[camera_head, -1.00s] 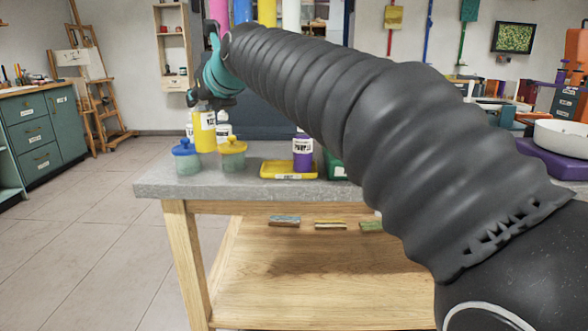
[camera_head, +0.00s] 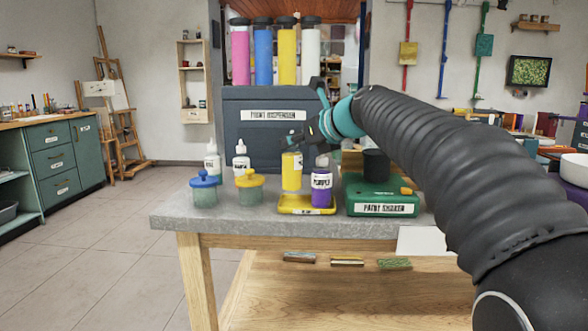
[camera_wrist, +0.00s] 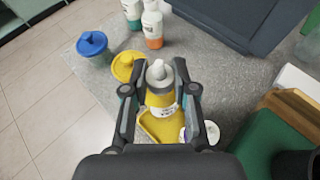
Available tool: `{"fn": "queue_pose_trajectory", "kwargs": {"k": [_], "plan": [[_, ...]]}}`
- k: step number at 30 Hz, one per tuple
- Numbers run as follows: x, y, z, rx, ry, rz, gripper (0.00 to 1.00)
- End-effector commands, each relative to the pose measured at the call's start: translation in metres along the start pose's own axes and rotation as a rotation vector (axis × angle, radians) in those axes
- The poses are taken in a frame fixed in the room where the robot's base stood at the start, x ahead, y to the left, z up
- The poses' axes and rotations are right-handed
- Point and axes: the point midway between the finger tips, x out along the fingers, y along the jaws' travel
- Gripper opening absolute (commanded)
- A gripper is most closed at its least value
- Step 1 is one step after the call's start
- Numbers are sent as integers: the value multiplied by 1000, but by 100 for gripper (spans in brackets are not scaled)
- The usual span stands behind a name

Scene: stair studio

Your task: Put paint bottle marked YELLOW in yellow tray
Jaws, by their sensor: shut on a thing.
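My gripper (camera_wrist: 160,92) is shut on a yellow paint bottle (camera_head: 291,172), which is upright with a pale cap. Its white label is partly hidden and I cannot read it. The bottle is over the left part of the yellow tray (camera_head: 293,211). I cannot tell whether its base touches the tray. In the wrist view the bottle (camera_wrist: 160,100) sits between the fingers, with the tray (camera_wrist: 160,130) below and behind it. A purple bottle (camera_head: 321,188) labelled PURPLE stands in the right part of the tray, close beside the yellow one.
Left of the tray are a yellow-lidded pot (camera_head: 250,190), a blue-lidded pot (camera_head: 204,192) and two white-capped bottles (camera_head: 241,161). A green paint shaker (camera_head: 381,193) with a black cup stands at the right. A dark paint dispenser (camera_head: 262,140) stands behind.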

Motion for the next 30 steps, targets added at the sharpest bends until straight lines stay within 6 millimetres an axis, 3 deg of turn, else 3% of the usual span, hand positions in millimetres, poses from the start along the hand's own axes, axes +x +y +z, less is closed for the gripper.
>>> {"fn": "queue_pose_trajectory", "kwargs": {"k": [11, 23, 24, 30], "plan": [[14, 0, -35, 1, -1, -1, 0], [16, 0, -40, 1, -1, -2, 0], [16, 0, -39, 0, -1, -1, 37], [16, 0, -39, 0, -1, -1, 37]]}}
